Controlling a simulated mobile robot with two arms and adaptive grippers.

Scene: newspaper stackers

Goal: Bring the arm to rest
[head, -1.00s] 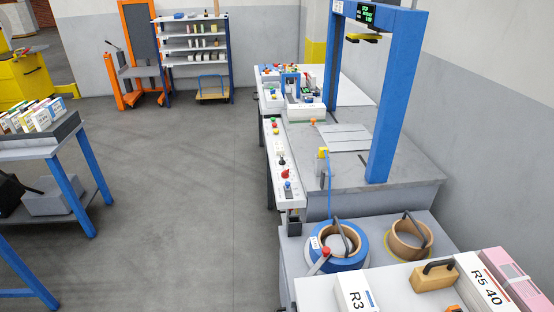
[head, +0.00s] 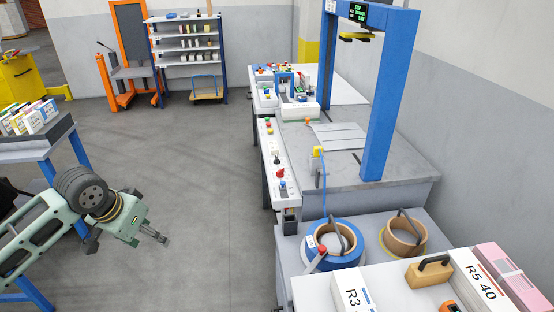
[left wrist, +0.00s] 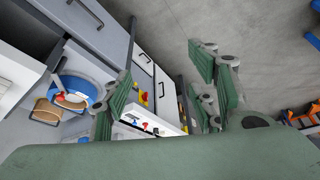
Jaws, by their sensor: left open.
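My left arm comes in from the left in the head view, where it was absent before. Its left gripper (head: 152,235) is over the open grey floor, between the blue-legged table and the workbench. In the left wrist view the two green finger assemblies of the left gripper (left wrist: 160,90) stand apart with nothing between them. The gripper is open and empty. My right gripper is not in view.
A blue-legged table (head: 50,150) stands at left, partly behind my arm. At right are the grey bench (head: 350,185) with a blue arch (head: 385,110), a control panel (head: 275,165), a blue strap coil (head: 340,258) and a tan coil (head: 405,240). The middle floor is clear.

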